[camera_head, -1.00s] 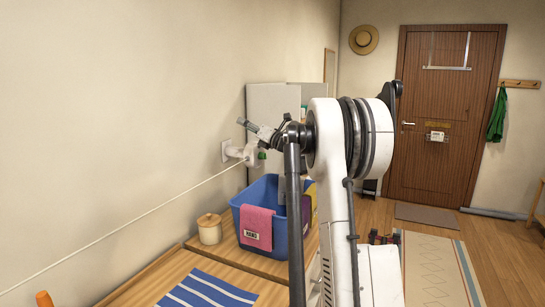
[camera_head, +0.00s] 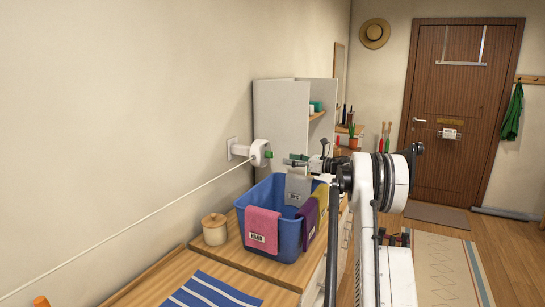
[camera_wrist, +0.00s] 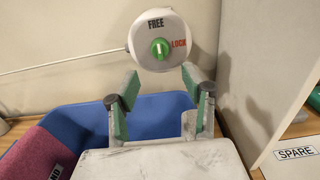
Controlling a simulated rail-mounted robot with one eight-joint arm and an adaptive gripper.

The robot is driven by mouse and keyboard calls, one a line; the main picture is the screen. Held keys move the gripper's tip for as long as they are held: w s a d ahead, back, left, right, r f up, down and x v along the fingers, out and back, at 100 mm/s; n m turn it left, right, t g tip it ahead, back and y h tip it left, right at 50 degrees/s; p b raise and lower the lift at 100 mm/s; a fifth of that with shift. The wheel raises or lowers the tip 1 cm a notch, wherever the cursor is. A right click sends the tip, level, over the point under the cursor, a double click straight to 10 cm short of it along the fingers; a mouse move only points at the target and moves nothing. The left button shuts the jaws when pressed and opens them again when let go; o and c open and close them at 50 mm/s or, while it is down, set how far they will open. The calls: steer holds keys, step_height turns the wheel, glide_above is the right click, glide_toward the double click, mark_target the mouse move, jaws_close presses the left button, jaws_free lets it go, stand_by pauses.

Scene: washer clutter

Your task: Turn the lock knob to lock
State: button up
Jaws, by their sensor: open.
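The lock knob (camera_wrist: 160,48) is a small green knob in the middle of a white round housing (camera_wrist: 146,54). The housing reads FREE at the top and LOCK in red at the right. The knob's grip stands nearly upright, with its marked end towards FREE. In the head view the housing (camera_head: 257,151) sticks out from a wall plate, with the green knob (camera_head: 268,154) facing right. My gripper (camera_wrist: 159,76) is open and empty, its two green-padded fingers apart below the knob in the wrist picture. In the head view my gripper (camera_head: 290,160) is right of the knob, with a small gap.
A blue basket (camera_head: 262,225) with pink and purple cloths stands below on the wooden counter (camera_head: 253,263). A white cord (camera_head: 150,222) runs from the housing along the wall. A grey-white cabinet (camera_head: 280,115) stands close behind. A lidded jar (camera_head: 215,230) is left of the basket.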

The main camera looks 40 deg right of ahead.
mark_target(272, 156)
steer(key=p+x, duration=0.1)
steer(key=x, duration=0.8)
jaws_close()
